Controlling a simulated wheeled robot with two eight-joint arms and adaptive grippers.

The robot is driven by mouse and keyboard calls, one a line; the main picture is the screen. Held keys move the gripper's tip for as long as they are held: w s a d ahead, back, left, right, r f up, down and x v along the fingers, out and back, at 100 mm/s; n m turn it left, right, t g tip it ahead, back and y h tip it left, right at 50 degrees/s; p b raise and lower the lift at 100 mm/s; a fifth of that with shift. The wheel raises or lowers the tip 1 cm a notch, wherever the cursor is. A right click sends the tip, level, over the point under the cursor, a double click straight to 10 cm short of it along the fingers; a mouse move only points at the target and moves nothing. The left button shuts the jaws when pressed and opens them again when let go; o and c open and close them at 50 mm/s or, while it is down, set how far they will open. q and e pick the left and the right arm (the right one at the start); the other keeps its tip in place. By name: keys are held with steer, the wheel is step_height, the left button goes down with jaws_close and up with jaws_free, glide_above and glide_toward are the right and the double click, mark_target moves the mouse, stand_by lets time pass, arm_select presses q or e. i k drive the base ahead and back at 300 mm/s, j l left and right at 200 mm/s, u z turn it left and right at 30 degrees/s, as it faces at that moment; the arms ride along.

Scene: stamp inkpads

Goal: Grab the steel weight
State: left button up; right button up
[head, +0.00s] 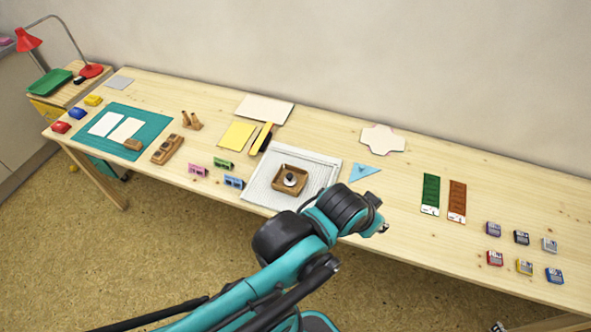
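The steel weight (290,180) is a small, round, shiny grey piece. It sits in a square wooden tray (283,191), which stands on a white ribbed board (322,164) near the table's front edge. My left arm comes in from the lower left and bends over the front edge, just right of and in front of the tray. Only a small metallic bit shows at its far end, near the table edge, so I cannot tell the finger state. The arm's end is apart from the weight. My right gripper cannot be made out.
A blue triangle (364,172), green and brown strips (431,194) and several small inkpads (525,266) lie to the right. A teal mat (155,127) lies at the left. Bare wood surrounds these.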

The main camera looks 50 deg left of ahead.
mark_target(290, 181)
steer(key=u, duration=1.7)
steer(key=i+l, duration=0.45)
steer(key=i, duration=0.2)
